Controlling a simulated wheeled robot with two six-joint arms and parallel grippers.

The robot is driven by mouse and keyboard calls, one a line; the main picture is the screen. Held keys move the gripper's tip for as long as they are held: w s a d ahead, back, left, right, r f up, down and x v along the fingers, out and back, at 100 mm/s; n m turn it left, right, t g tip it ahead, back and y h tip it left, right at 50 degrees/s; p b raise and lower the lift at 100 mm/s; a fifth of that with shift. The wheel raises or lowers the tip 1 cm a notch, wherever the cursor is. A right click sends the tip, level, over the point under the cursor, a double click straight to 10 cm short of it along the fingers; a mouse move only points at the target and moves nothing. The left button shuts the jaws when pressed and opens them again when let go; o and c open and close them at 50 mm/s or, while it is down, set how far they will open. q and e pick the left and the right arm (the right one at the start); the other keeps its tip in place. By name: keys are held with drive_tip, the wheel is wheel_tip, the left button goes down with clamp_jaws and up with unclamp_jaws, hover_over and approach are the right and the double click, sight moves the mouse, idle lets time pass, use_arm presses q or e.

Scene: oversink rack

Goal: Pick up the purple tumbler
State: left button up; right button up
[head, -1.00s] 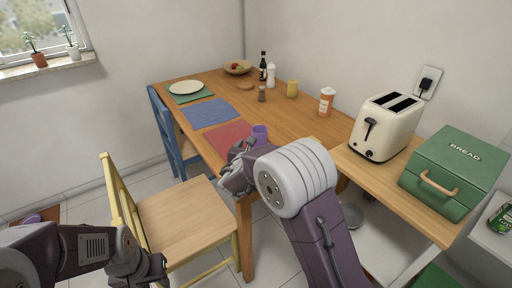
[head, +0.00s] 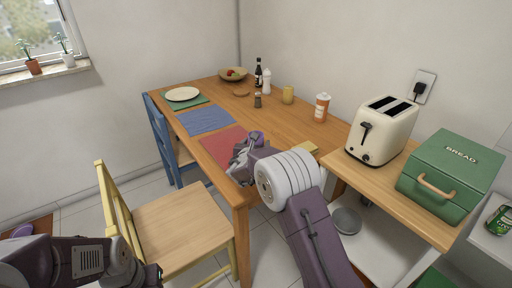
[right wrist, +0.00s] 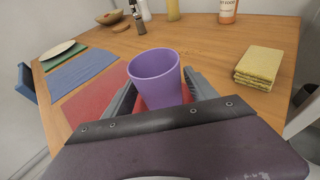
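The purple tumbler (right wrist: 155,78) stands upright in the right wrist view, between the two fingers of my right gripper (right wrist: 160,98). A narrow strip of red shows beside the tumbler at each finger, so the fingers look open around it. In the head view only a little of the tumbler (head: 258,136) shows behind my right gripper (head: 245,150), at the near end of the wooden table (head: 222,95). My left gripper (head: 150,276) is low at the left, beside the yellow chair and away from the tumbler; its fingers are hard to make out.
A red placemat (right wrist: 95,93) lies left of the tumbler, and a stack of yellow sponges (right wrist: 258,66) lies right. An orange-labelled bottle (head: 321,107), yellow cup (head: 288,94) and pepper mill (head: 258,100) stand farther back. A yellow chair (head: 180,225) stands in front of the table.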

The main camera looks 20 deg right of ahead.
drive_tip(key=c, duration=1)
drive_tip(key=shift+r, duration=0.35)
drive_tip(key=s+d+r+p, duration=0.1)
drive_tip(key=s+d+r, duration=0.4)
drive_tip(key=d+r, duration=0.5)
drive_tip(key=shift+s+d+r, duration=0.15)
drive_tip(key=shift+s+d, duration=0.05)
